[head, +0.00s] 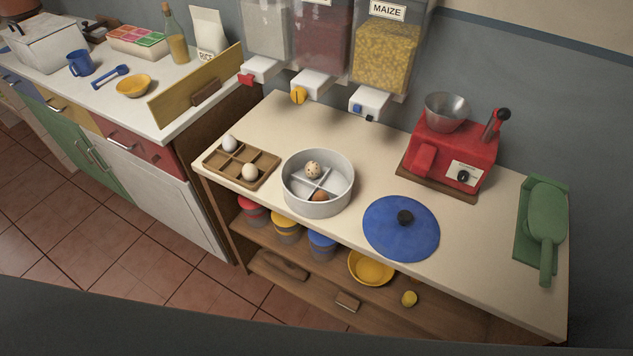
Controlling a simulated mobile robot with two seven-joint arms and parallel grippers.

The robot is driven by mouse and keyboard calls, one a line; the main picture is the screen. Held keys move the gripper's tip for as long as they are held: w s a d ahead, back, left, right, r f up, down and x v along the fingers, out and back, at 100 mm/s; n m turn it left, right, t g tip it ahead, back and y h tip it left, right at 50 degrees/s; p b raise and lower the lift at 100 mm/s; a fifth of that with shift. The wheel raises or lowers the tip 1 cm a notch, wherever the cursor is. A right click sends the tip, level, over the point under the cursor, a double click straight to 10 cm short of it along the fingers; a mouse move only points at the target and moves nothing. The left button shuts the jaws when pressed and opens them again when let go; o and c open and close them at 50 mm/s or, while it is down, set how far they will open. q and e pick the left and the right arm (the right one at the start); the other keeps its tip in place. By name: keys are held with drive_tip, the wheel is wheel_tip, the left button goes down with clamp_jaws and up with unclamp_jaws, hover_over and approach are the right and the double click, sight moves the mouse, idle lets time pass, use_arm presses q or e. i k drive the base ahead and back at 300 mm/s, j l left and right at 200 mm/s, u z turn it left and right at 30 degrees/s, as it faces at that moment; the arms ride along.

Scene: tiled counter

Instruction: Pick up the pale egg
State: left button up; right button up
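A wooden egg tray (213,163) with compartments sits at the left end of the cream counter. It holds a white egg (230,143) in a back-left compartment and a pale cream egg (250,172) in a front-right compartment. Both look pale, and I cannot tell for certain which one is called the pale egg. To the right of the tray stands a round grey pot (316,207) with dividers. A speckled egg (312,170) and a brown egg (320,196) lie in separate sections of it. Neither of my grippers is in view.
A blue lid (390,235) with a black knob lies right of the pot. Dispensers (387,60) hang above the back edge. Bare counter lies behind the tray and pot.

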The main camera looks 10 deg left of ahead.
sight(249, 171)
drive_tip(key=j+z, duration=0.15)
drive_tip(key=z, duration=0.25)
drive_tip(key=j+z, duration=0.15)
drive_tip(key=z, duration=0.25)
drive_tip(key=j+z, duration=0.15)
drive_tip(key=z, duration=0.25)
drive_tip(key=k+j+z, duration=0.25)
drive_tip(key=j, duration=0.15)
drive_tip(key=k+j+z, duration=0.1)
drive_tip(key=j+z, duration=0.2)
drive_tip(key=k+j, duration=0.2)
drive_tip(key=j, duration=0.2)
drive_tip(key=k+j, duration=0.25)
drive_tip(key=j+z, duration=0.05)
drive_tip(key=j, duration=0.1)
